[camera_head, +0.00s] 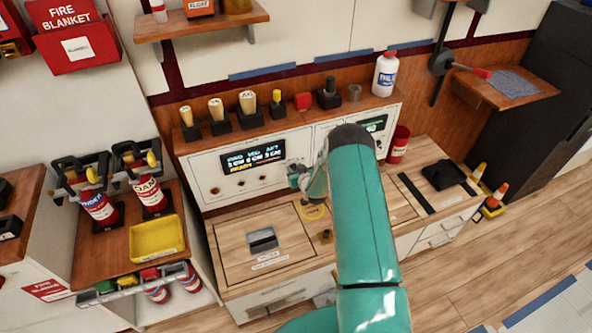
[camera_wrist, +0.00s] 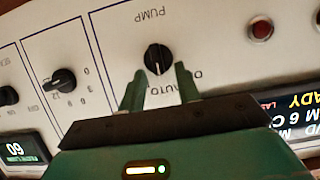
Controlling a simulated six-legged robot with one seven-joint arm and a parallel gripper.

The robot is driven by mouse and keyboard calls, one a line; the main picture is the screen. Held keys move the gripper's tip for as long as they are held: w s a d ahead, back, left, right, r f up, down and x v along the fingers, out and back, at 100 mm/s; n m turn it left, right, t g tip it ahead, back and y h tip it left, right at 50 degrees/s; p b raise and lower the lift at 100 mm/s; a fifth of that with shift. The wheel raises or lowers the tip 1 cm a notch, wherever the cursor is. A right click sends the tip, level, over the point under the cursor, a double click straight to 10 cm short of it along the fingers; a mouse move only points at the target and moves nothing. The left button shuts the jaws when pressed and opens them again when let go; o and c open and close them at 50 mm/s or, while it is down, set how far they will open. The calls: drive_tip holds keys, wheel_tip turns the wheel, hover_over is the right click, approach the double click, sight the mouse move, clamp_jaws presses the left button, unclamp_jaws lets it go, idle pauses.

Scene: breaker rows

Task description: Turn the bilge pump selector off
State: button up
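The pump selector (camera_wrist: 158,58) is a black rotary knob on a white panel, seen upside down in the wrist view. PUMP is printed on one side of it, and AUTO and O on the side nearer my gripper. A pale mark on the knob appears to face AUTO. My gripper (camera_wrist: 160,86) is open, with its two green fingers apart and the knob between and just beyond their tips. I cannot tell whether they touch it. In the head view, my teal arm hides the selector, and my gripper (camera_head: 302,180) is partly seen at the panel front.
Another black knob (camera_wrist: 62,80) sits beside the selector, and a red button (camera_wrist: 260,29) is on its other side. The white console (camera_head: 205,168) has a lit display (camera_head: 253,155). Several handled tools, a white bottle (camera_head: 385,74) and a red can (camera_head: 399,145) stand nearby.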

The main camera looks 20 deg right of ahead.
clamp_jaws()
drive_tip(key=shift+a, duration=0.1)
drive_tip(key=n+h, duration=0.1)
drive_tip(key=a+n+h, duration=0.1)
drive_tip(key=n, duration=0.1)
drive_tip(key=shift+f, duration=0.1)
drive_tip(key=shift+a+f+n+t+h, duration=0.15)
drive_tip(key=shift+n+h, duration=0.35)
drive_tip(key=shift+n, duration=0.3)
drive_tip(key=shift+a+f+n+t+h, duration=0.15)
drive_tip(key=shift+n+h, duration=0.35)
drive_tip(key=shift+n, duration=0.3)
unclamp_jaws()
